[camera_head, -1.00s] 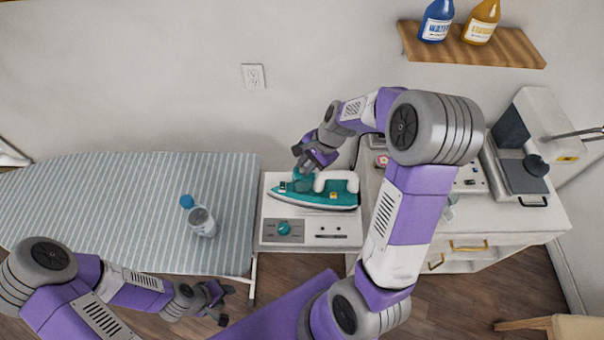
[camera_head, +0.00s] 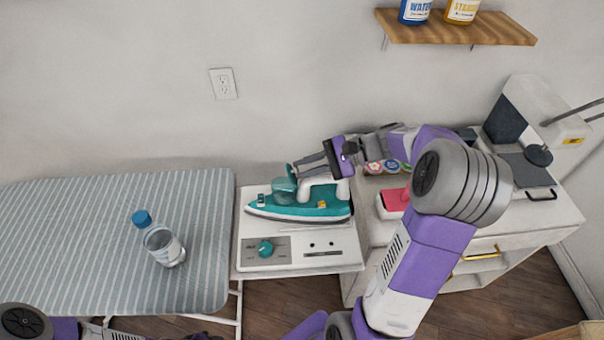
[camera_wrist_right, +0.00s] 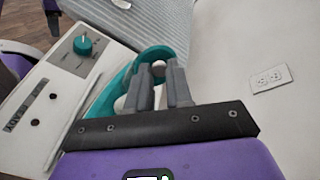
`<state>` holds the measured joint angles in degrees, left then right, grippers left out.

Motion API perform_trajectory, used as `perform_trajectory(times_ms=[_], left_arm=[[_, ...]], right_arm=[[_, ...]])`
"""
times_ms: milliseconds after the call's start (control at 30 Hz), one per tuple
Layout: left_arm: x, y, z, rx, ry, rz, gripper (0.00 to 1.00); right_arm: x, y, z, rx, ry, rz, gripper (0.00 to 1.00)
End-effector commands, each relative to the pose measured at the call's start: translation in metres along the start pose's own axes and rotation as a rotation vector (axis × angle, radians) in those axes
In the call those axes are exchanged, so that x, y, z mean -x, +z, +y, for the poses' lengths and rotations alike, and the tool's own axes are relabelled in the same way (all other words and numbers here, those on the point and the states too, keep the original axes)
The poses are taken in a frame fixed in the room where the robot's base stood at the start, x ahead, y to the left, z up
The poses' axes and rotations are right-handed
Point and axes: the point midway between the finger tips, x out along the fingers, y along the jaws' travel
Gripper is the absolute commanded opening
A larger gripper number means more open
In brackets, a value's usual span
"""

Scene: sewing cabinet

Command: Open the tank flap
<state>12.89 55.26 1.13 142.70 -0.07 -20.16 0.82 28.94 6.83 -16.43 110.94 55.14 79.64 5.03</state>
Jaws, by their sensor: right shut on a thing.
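The teal and white iron (camera_head: 300,208) rests on its white station, its nose to the left. Its translucent teal water tank (camera_head: 284,190) is at the front of the iron. My right gripper (camera_head: 297,169) reaches in from the right, its fingers at the top of the tank. It is shut on a small part there, apparently the tank flap, which the fingers mostly hide. In the right wrist view the fingers (camera_wrist_right: 160,72) are close together over the teal iron (camera_wrist_right: 150,55). I cannot tell how far the flap is tilted. Only a sliver of my left gripper (camera_head: 203,336) shows at the bottom edge.
A clear bottle with a blue cap (camera_head: 163,247) stands on the striped ironing board (camera_head: 85,230). The station (camera_head: 345,254) has a teal knob. A white cabinet (camera_head: 555,212) with a sewing machine (camera_head: 545,115) is at right. A wooden shelf (camera_head: 460,30) holds two bottles.

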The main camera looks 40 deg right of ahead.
Motion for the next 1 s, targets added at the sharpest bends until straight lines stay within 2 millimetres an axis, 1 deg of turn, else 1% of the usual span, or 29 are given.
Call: perform_trajectory(times_ms=[33, 233, 767, 800, 933, 1000], left_arm=[[-0.0055, -0.0003, -0.0020, 0.000, 0.000, 0.000, 0.43], [-0.0118, -0.0006, -0.0044, 0.000, 0.000, 0.000, 0.43], [-0.0132, -0.0006, -0.0049, 0.000, 0.000, 0.000, 0.43], [-0.0132, -0.0006, -0.0049, 0.000, 0.000, 0.000, 0.43], [-0.0132, -0.0006, -0.0049, 0.000, 0.000, 0.000, 0.43], [-0.0132, -0.0006, -0.0049, 0.000, 0.000, 0.000, 0.43]], right_arm=[[0.0006, -0.0032, 0.0026, -0.001, -0.015, -0.013, 0.00], [0.0036, -0.0034, 0.0030, 0.000, -0.056, -0.055, 0.00], [0.0050, -0.0028, 0.0024, 0.000, -0.071, -0.070, 0.00], [0.0049, -0.0028, 0.0024, 0.000, -0.071, -0.070, 0.25], [0.0047, -0.0030, 0.0026, -0.001, -0.070, -0.070, 0.45], [0.0046, -0.0030, 0.0028, -0.001, -0.070, -0.070, 0.45]])
